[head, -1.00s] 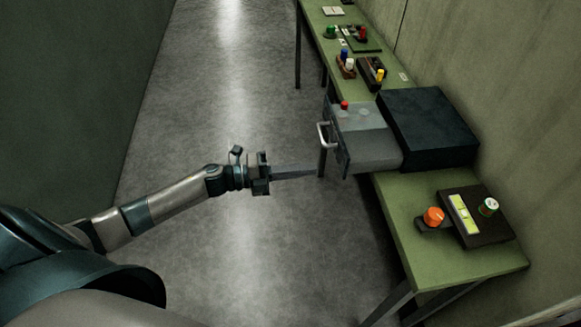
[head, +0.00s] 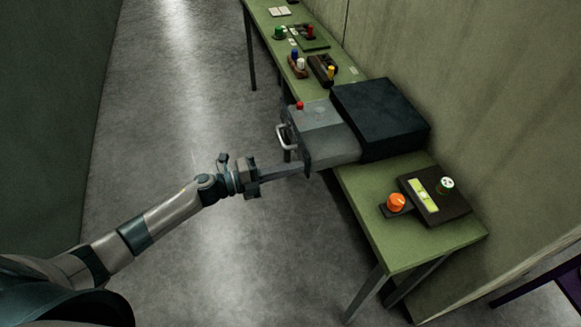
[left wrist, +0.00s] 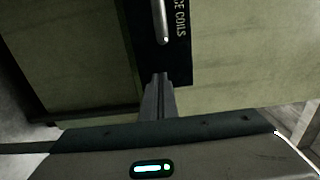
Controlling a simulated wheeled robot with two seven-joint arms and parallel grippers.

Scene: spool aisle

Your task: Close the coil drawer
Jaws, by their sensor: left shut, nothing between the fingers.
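The coil drawer (head: 332,146) is a grey drawer that sticks out to the left of a dark box (head: 385,112) on the green bench in the head view. Its front has a pale bar handle (head: 283,137). In the left wrist view the dark drawer front (left wrist: 178,66) shows part of a label ending in "COILS", with the handle (left wrist: 160,20) at the top. My left gripper (head: 303,168) is shut and empty, its fingertips at the near lower part of the drawer front. I cannot tell whether they touch it. My right gripper is not in view.
The green bench (head: 385,235) runs along the right wall. An orange knob (head: 396,202) and a dark panel (head: 432,196) are on its near end. Several small coloured parts stand farther back. The grey aisle floor (head: 190,110) to the left is clear.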

